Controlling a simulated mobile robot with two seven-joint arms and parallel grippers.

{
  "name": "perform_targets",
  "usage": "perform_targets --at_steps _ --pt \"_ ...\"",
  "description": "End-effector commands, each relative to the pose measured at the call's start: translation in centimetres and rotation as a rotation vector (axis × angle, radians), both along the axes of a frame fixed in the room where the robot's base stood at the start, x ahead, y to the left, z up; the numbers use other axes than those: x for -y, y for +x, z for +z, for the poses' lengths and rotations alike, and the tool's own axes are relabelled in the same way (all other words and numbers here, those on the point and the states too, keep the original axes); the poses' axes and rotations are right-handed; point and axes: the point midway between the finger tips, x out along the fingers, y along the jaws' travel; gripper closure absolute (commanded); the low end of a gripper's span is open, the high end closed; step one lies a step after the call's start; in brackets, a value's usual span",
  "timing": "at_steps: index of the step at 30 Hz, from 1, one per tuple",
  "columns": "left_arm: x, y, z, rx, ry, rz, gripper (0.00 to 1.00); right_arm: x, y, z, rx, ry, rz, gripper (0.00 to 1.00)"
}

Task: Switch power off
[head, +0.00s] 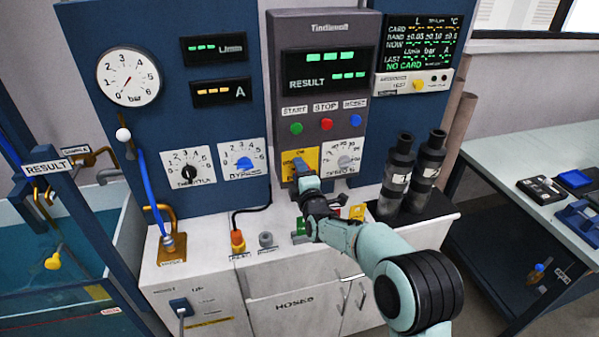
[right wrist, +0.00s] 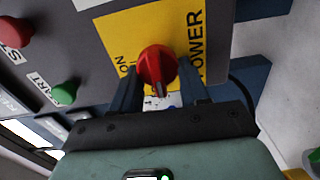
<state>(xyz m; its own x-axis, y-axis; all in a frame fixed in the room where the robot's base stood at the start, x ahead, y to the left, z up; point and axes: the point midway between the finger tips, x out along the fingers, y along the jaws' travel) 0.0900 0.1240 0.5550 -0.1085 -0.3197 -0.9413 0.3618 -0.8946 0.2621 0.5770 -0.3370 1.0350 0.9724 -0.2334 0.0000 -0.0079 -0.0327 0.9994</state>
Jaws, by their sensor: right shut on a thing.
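The red power knob (right wrist: 157,64) sits on a yellow plate (right wrist: 130,24) marked POWER and ON in the right wrist view. My right gripper (right wrist: 160,88) is shut on the knob, with one dark finger on each side of it. In the head view the yellow plate (head: 312,158) is at the lower left of the grey control panel, and my right gripper (head: 302,172) is in front of it, hiding the knob. I cannot tell the knob's exact setting. My left gripper is not in view.
Green START (head: 296,127), red STOP (head: 326,124) and blue (head: 355,120) buttons sit above the plate, with a speed dial (head: 346,161) beside it. Dark pump cylinders (head: 397,172) stand right of my arm. The panel displays (head: 325,66) are lit green.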

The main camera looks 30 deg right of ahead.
Motion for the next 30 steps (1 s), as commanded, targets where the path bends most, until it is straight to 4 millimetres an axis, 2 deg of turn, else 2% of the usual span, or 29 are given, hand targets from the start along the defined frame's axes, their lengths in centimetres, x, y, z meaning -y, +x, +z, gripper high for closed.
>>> perform_targets --at_steps 19,20,21,22,30 --pt "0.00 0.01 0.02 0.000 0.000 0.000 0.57 0.04 0.00 0.03 -0.010 -0.050 0.000 0.86" --pt "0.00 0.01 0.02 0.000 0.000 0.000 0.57 0.04 0.00 0.03 -0.010 -0.050 0.000 0.49" --pt "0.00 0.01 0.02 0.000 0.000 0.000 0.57 0.04 0.00 0.03 -0.010 -0.050 0.000 0.36" --pt "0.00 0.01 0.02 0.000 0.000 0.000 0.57 0.04 0.00 0.02 -0.010 -0.050 -0.001 0.30" --pt "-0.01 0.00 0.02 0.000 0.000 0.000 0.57 0.01 -0.02 -0.03 -0.010 -0.048 0.000 0.30"
